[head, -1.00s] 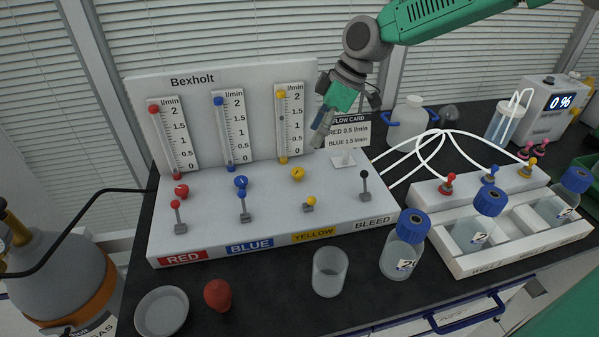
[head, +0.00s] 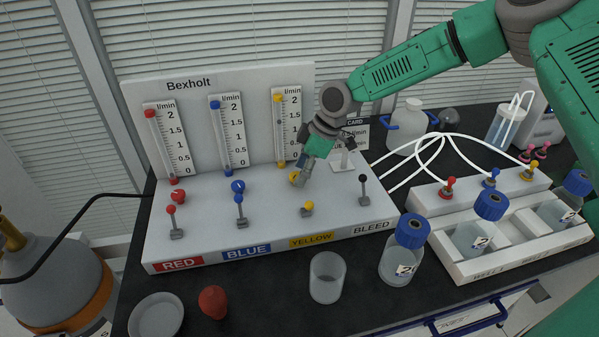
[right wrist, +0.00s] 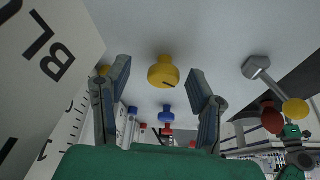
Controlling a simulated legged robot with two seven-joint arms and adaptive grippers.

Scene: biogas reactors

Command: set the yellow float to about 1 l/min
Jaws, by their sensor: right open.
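The yellow flowmeter (head: 290,122) stands at the right of the white Bexholt panel, its scale marked 0 to 2 l/min. Its float is too small to read surely. The yellow knob (head: 294,178) below it is partly covered by my right gripper (head: 301,181) in the head view. My left gripper is not in view.
The yellow lever (head: 307,208) stands in front of the knob, the black bleed lever (head: 363,190) to its right. The blue knob (head: 238,187) is to the left. The flow card (head: 361,135) stands close behind my right gripper. A beaker (head: 327,277) and a bottle (head: 402,250) stand in front.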

